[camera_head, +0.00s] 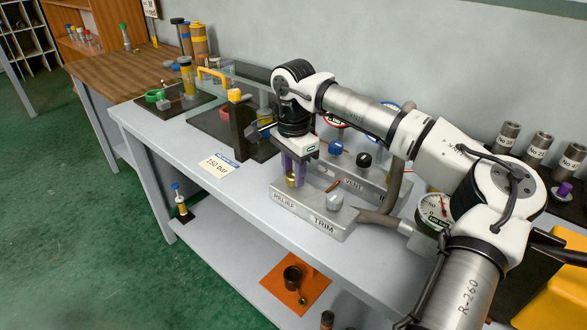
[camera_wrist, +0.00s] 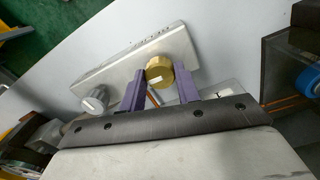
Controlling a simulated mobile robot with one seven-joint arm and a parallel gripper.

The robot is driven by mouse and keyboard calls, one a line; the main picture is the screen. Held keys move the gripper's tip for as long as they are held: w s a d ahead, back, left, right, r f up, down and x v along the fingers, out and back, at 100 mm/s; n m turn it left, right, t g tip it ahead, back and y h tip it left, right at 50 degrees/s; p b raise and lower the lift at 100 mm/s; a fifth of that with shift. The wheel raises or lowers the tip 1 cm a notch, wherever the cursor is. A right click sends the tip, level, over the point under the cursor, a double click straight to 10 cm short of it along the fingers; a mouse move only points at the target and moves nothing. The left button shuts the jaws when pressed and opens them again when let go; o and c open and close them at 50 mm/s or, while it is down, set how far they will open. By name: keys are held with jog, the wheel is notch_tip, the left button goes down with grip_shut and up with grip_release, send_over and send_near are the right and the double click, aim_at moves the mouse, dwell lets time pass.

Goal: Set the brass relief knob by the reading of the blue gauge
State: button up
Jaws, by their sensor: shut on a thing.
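The brass relief knob (camera_head: 291,181) sits on the grey block labelled RELIEF and TRIM (camera_head: 308,217). My gripper (camera_head: 298,172) points down over it, its purple fingers on either side of the knob. In the wrist view the brass knob (camera_wrist: 159,70) lies between the fingertips (camera_wrist: 154,79), and the gripper is shut on it. A gauge with a blue rim (camera_head: 390,106) stands behind my arm, mostly hidden, and its needle and reading cannot be made out. A card with a blue band reading 150 bar (camera_head: 220,166) lies on the bench left of the block.
A silver knob (camera_head: 334,201) is beside the brass one. Blue (camera_head: 336,147) and black (camera_head: 364,159) knobs stand behind. A red-rimmed gauge (camera_head: 335,120) and a white-faced gauge (camera_head: 437,209) are close to my arm. A hose (camera_head: 385,216) runs right. The bench's front left is clear.

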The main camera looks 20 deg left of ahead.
aim_at(293, 175)
jog(key=shift+n, duration=1)
jog(key=o, duration=1)
jog(key=shift+r, duration=0.1)
notch_tip(293, 175, up, 14)
jog(key=shift+f+b, duration=0.15)
jog(key=shift+b, duration=0.2)
jog(key=shift+f, duration=0.1)
